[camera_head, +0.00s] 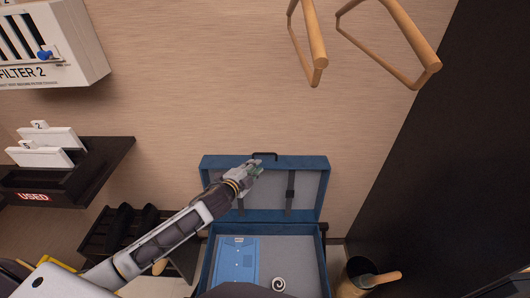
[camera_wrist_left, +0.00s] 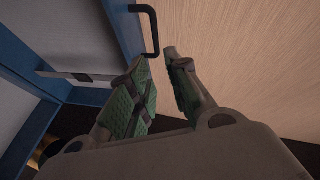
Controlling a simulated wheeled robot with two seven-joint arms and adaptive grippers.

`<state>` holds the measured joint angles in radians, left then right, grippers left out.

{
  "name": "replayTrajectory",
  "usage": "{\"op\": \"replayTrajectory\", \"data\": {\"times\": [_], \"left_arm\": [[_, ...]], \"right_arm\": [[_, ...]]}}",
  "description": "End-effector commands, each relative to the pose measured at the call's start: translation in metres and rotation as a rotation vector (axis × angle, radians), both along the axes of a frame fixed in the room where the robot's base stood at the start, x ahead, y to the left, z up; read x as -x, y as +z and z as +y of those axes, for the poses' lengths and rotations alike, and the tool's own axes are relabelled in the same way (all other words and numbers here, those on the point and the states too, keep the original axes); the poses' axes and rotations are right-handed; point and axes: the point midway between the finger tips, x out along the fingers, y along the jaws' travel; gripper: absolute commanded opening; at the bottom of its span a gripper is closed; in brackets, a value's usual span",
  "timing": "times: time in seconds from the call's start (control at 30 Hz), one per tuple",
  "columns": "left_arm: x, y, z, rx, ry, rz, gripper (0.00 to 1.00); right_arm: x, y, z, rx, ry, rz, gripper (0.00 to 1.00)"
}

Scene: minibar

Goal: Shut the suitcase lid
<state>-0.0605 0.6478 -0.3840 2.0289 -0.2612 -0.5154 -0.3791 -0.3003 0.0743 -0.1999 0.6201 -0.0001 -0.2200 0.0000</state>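The blue suitcase (camera_head: 211,262) stands open, with its lid (camera_head: 307,163) raised upright against the wall side. A dark handle (camera_head: 265,155) sits on the lid's top edge, and it also shows in the left wrist view (camera_wrist_left: 156,30). My left gripper (camera_head: 254,167) is in front of the lid's upper edge, just below the handle in the picture. In the left wrist view its green-padded fingers (camera_wrist_left: 160,65) are apart with nothing between them, close to the handle and lid edge. Whether they touch the lid cannot be told. My right gripper is not in view.
A folded blue shirt (camera_head: 236,262) and a small white coiled item (camera_head: 279,284) lie in the suitcase. A dark shelf (camera_head: 95,170) is at the left, a bin (camera_head: 358,268) at the right. Wooden hangers (camera_head: 318,62) hang above.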

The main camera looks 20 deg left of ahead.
Motion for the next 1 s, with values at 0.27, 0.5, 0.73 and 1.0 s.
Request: {"op": "replayTrajectory", "data": {"times": [0.27, 0.5, 0.73, 1.0], "left_arm": [[0.0, -0.001, 0.004, -0.073, 0.006, -0.002, 0.19], [0.0, -0.004, 0.01, -0.152, 0.009, 0.002, 0.19], [0.0, -0.005, 0.011, -0.205, 0.0, -0.001, 0.19], [0.0, -0.005, 0.011, -0.21, -0.002, -0.002, 0.19]], "right_arm": [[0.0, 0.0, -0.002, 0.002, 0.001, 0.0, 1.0], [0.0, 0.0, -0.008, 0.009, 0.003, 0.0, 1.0], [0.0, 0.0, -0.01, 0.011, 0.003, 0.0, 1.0], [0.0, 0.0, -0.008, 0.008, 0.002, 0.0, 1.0]]}}
